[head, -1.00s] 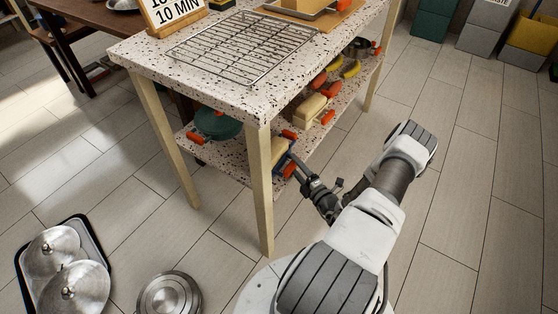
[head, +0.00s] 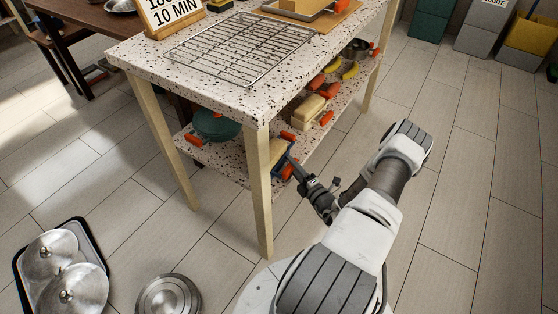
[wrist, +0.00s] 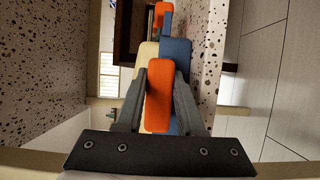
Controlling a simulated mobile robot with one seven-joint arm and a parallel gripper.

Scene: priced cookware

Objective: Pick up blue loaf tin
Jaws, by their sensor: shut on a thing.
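The blue loaf tin (wrist: 178,55) has orange end handles and something cream-coloured (wrist: 150,55) along its left side in the wrist view. My gripper (wrist: 160,88) has a finger on each side of the tin's near orange handle (wrist: 158,95) and is shut on it. The tin's far orange handle (wrist: 162,14) shows at the top of that view. In the head view the tin (head: 289,158) is at the lower shelf's edge, just right of the front table leg and partly hidden by my gripper (head: 300,174). I cannot tell whether it touches the shelf.
The speckled lower shelf (head: 235,160) also holds a green pot (head: 215,126), a cream loaf-shaped item (head: 309,109) and several orange-handled pieces. The wooden front leg (head: 258,195) stands close left of my gripper. The speckled tabletop (head: 140,55) is overhead. Floor to the right is clear.

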